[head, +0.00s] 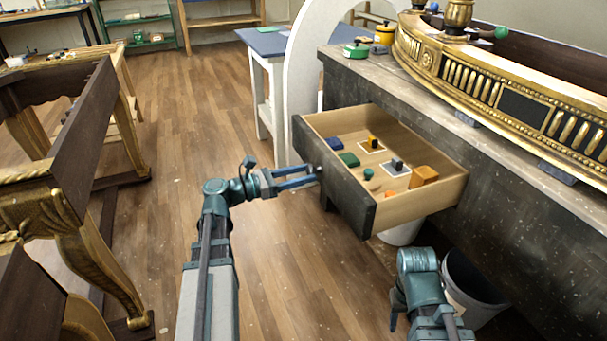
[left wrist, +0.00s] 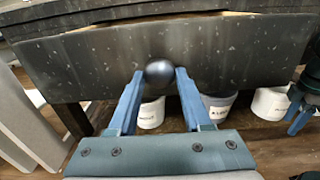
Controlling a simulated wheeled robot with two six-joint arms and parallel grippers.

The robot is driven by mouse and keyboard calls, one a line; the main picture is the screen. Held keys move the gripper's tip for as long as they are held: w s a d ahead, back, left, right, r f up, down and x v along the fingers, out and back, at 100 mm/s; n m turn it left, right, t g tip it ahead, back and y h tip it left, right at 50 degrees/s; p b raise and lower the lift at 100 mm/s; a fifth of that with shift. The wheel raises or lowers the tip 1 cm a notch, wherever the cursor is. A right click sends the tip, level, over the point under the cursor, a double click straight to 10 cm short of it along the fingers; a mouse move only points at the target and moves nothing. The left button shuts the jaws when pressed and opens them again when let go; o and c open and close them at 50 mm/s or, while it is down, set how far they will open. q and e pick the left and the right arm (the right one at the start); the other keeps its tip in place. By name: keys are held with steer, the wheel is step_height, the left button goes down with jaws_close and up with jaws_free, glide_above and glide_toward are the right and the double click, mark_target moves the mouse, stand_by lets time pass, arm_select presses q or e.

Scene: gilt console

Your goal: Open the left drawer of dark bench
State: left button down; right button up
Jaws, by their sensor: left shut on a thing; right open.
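The dark bench (head: 490,190) stands at the right with its drawer (head: 340,190) pulled well out. The drawer's dark, speckled front also fills the upper part of the left wrist view (left wrist: 90,65). My left gripper (head: 316,174) is shut on the drawer's round dark knob (left wrist: 159,73), with one finger on each side of it. My right arm shows at the bottom right of the head view. Part of my right gripper (left wrist: 300,118) shows at the right edge of the left wrist view, open and away from the drawer.
A gilt console piece (head: 480,80) rests on the bench top. A bin (head: 470,285) stands below the bench.

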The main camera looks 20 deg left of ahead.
arm_select(q)
steer(key=shift+c, duration=1.8)
jaws_free()
steer(key=v, duration=1.4)
steer(key=shift+d, duration=0.1)
